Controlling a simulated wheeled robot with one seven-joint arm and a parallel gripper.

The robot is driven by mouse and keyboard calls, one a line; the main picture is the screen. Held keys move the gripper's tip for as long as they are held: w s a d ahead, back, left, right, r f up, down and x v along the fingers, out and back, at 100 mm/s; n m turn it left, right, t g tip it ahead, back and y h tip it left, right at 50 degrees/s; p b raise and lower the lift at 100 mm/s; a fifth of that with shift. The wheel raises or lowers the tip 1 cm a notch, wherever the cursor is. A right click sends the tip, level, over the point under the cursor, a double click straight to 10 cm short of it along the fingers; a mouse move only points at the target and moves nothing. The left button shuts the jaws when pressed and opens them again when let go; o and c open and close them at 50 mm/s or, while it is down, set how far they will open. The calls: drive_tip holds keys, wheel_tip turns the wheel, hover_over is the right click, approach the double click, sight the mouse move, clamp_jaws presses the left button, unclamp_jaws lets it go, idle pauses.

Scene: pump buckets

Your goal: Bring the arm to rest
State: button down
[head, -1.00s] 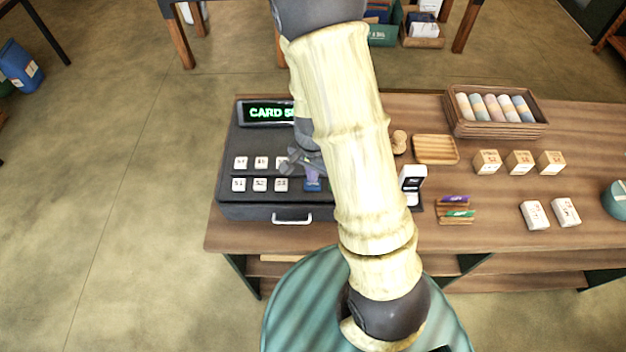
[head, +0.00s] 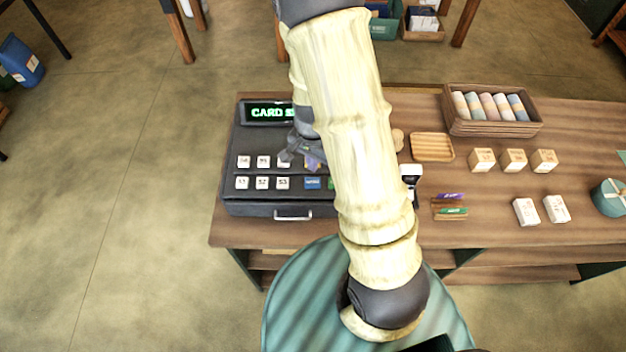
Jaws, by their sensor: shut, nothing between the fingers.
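My gripper (head: 301,161) is shut and holds nothing. It hovers over the keys of a dark cash register (head: 266,210), close to the upper row of white keys and above a blue key (head: 312,183). The register's display (head: 268,113) reads "CARD" with the rest cut off by my arm. My pale, ribbed arm crosses the middle of the head view and hides the right side of the register. I cannot tell whether the fingertips touch any key.
The wooden counter (head: 480,225) carries a wooden tray (head: 432,147), a basket of rolls (head: 493,128), several small boxes (head: 514,160), two white packets (head: 526,212), coloured sticks (head: 450,205) and a teal round container (head: 609,198). Open floor lies to the left.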

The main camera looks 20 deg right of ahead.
idle(0.4)
drive_tip(key=s+r+n+t+b, duration=0.2)
drive_tip(key=s+r+n+b, duration=0.3)
drive_tip(key=s+n+b, duration=0.2)
drive_tip(key=n+b, duration=0.2)
drive_tip(key=shift+s+n+t+b, duration=0.3)
drive_tip(key=shift+s+b, duration=0.05)
drive_tip(key=shift+s, duration=0.05)
idle(1.6)
